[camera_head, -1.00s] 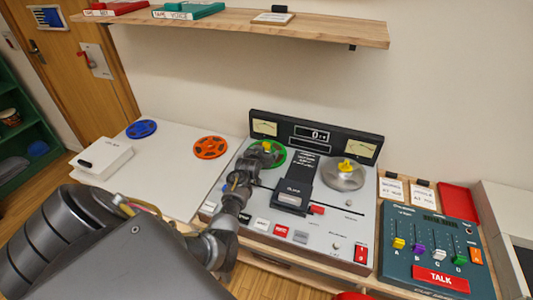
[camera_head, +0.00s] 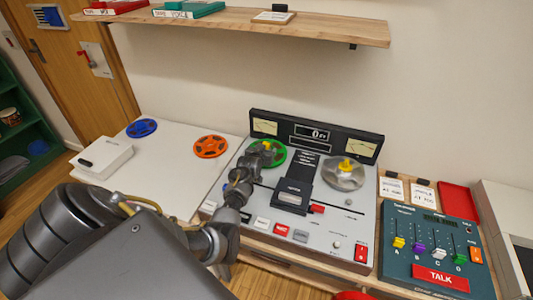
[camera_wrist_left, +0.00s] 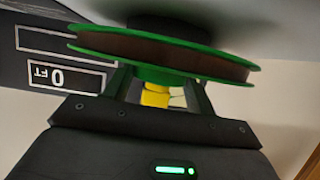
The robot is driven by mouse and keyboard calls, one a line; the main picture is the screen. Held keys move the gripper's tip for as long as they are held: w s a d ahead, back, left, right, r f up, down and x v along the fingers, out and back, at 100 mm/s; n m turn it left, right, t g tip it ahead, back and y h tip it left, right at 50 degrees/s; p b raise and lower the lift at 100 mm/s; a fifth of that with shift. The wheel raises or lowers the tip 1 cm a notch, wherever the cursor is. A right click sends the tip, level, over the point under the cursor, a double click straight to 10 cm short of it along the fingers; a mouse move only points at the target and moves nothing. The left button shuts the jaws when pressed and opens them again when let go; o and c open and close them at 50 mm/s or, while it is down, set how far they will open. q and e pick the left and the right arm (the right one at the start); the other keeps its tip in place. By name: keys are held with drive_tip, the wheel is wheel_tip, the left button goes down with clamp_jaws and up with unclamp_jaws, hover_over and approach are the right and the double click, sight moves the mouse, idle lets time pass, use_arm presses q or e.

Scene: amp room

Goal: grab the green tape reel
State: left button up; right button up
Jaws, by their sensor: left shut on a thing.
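The green tape reel (camera_head: 279,157) is at the left spindle of the grey tape machine, just below the left meter. My left gripper (camera_head: 265,158) is over it from the front and hides part of the reel. In the left wrist view, the reel (camera_wrist_left: 150,47) shows nearly edge-on, with green flanges and brown tape. There my left gripper (camera_wrist_left: 157,92) is shut around the reel's raised centre. A yellow piece (camera_wrist_left: 157,95) shows between the fingers. A dark cylinder (camera_wrist_left: 160,24) shows on the reel's far side. My right gripper is not seen.
A silver reel (camera_head: 342,176) with a yellow centre sits on the machine's right side. An orange reel (camera_head: 210,147), a blue reel (camera_head: 141,129) and a white box (camera_head: 102,158) lie on the white table. A mixer (camera_head: 432,245) stands at right; a wooden shelf (camera_head: 330,30) hangs above.

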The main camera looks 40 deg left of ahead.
use_arm(q)
drive_tip(key=shift+r, duration=0.1)
drive_tip(key=shift+r, duration=0.6)
wheel_tip(320, 180, up, 17)
drive_tip(key=b, duration=0.2)
drive_tip(key=shift+f, duration=0.15)
